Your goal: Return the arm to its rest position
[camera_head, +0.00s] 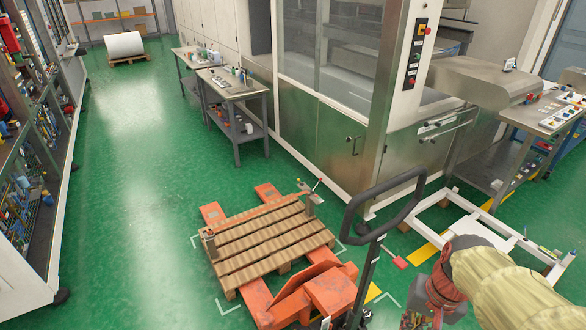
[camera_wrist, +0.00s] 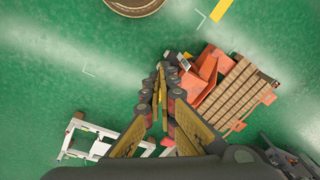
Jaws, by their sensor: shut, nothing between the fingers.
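My gripper (camera_wrist: 160,78) shows in the wrist view with its two fingers converging and the tips together. Nothing is held between them. It hangs above the green floor, and the orange pallet jack (camera_wrist: 203,75) appears just right of the fingertips in that view. My arm, in a beige cover with a reddish joint, reaches in at the lower right of the head view. The gripper end is hard to make out there, near the bottom edge.
A wooden pallet (camera_head: 268,245) rests on the orange pallet jack (camera_head: 330,290), whose dark handle (camera_head: 385,200) rises near my arm. A white floor frame (camera_head: 470,207) lies beyond the arm. The thermoformer (camera_head: 335,140) stands behind. Open green floor is at left.

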